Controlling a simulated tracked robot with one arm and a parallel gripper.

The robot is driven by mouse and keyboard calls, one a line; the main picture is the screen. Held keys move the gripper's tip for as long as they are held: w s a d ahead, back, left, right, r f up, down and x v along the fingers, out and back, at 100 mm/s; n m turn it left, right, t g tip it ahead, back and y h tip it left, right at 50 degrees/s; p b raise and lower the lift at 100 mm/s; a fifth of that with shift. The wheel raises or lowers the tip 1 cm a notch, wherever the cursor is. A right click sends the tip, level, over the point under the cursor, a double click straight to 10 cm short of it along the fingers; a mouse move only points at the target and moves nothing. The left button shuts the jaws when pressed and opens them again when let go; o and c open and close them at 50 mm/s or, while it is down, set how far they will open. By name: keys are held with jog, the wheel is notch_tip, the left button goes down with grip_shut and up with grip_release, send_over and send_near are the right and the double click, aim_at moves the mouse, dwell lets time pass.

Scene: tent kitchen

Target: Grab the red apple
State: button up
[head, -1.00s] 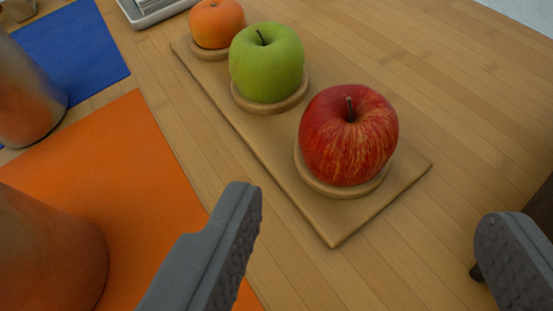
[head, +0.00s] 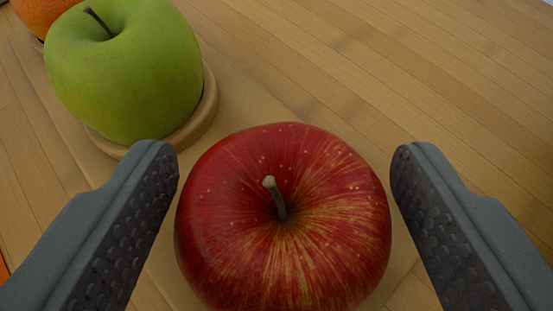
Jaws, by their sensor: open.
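The red apple (head: 283,235) sits upright at the bottom centre of the head view, stem up. It lies between the two fingers of my gripper (head: 284,165), which is open. The left finger is close to the apple's left side, and the right finger is close to its right side. I cannot tell whether either finger touches it. The apple's lower part is cut off by the frame's bottom edge, and its round stand is hidden.
A green apple (head: 125,75) stands on a round wooden stand (head: 199,118) just behind the left finger. Part of an orange (head: 38,14) shows at the top left. The board (head: 238,105) runs under the fruit. The wooden table (head: 400,75) at the upper right is clear.

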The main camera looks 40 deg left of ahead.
aim_at(282, 151)
jog(key=shift+x, duration=1.2)
jog(key=c, duration=0.8)
jog(key=shift+o, duration=0.2)
jog(key=shift+r, duration=0.1)
jog(key=shift+s+r+p, duration=0.1)
jog(key=shift+r+p, duration=1.1)
jog(key=shift+r, duration=0.65)
jog(key=s+d+p, duration=0.1)
jog(key=s, duration=0.4)
jog(key=s+d, duration=0.1)
jog(key=s, duration=0.4)
jog(key=s+d+r+p, duration=0.1)
jog(key=s, duration=0.4)
jog(key=shift+s+d+p, duration=0.2)
jog(key=shift+d+p, duration=0.15)
